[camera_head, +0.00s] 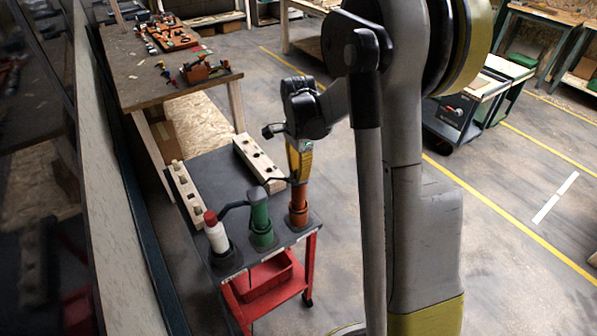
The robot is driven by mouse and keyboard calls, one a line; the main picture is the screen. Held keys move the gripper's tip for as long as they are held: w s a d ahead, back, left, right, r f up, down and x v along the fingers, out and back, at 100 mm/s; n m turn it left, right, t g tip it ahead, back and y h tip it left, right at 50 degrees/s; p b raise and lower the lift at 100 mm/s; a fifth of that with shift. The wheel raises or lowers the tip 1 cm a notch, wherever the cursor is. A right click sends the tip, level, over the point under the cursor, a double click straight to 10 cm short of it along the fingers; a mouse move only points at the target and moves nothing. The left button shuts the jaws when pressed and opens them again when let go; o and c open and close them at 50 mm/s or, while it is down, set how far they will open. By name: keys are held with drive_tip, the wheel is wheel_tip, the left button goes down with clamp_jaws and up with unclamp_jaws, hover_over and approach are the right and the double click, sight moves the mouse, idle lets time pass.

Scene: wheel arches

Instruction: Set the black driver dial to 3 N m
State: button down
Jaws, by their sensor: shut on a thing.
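Three upright tools stand in a row at the near end of the dark cart top (211,166). They are a white driver with a red cap (216,236), a green driver (261,222) and an orange driver (298,206). I cannot make out a separate black driver, and any dial or scale marks are too small to read. My gripper (299,179) points down at the top of the orange driver and appears shut on it. The fingertips are hard to make out.
Two pale wooden blocks with holes (258,157) (184,194) lie on the cart. A red bin (264,277) sits on its lower shelf. A workbench (150,78) with tools stands behind. A dark cart (455,113) is at the right. Floor right of my arm is clear.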

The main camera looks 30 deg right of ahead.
drive_tip(key=c, duration=1.2)
unclamp_jaws()
wheel_tip(320, 180, up, 12)
